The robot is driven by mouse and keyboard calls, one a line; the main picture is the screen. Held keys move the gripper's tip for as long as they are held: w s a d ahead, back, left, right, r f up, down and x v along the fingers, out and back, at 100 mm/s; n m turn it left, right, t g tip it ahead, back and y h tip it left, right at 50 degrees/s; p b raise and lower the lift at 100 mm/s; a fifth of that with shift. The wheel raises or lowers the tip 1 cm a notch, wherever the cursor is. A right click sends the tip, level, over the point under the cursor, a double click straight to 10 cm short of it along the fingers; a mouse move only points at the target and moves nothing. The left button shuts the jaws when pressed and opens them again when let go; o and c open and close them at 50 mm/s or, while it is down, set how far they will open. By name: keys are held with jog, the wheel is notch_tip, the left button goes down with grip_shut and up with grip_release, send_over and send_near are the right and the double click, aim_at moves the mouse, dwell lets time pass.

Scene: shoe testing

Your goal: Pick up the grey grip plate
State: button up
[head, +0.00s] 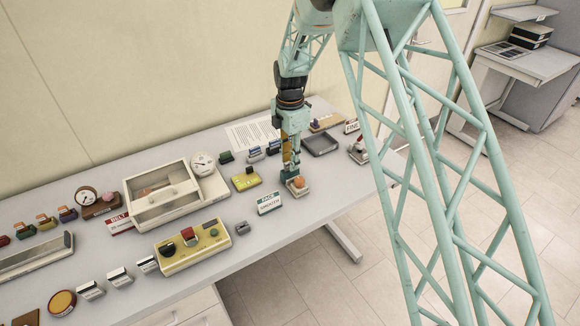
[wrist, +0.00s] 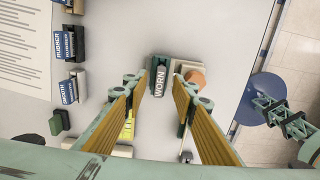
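My gripper (wrist: 167,78) points down, its yellow-padded fingers apart, over a small light-grey block with a WORN label (wrist: 158,84). The block lies between the fingertips in the wrist view, with a gap showing on its right; contact cannot be told. A grey base (wrist: 187,64) and an orange rounded piece (wrist: 195,77) are beside it. In the head view my gripper (head: 290,174) hides most of this spot, and the orange piece (head: 299,182) shows just below it. I cannot tell for certain which of these grey parts is the grip plate.
A yellow device (head: 245,178) and a green FACE SMOOTH sign (head: 269,202) stand close by. A dark grey tray (head: 320,144) lies behind to the right. Several blue-labelled blocks (wrist: 68,45) stand at left in the wrist view. The table's edge (wrist: 262,50) is near.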

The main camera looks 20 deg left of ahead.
jog(key=shift+f, duration=0.95)
grip_shut()
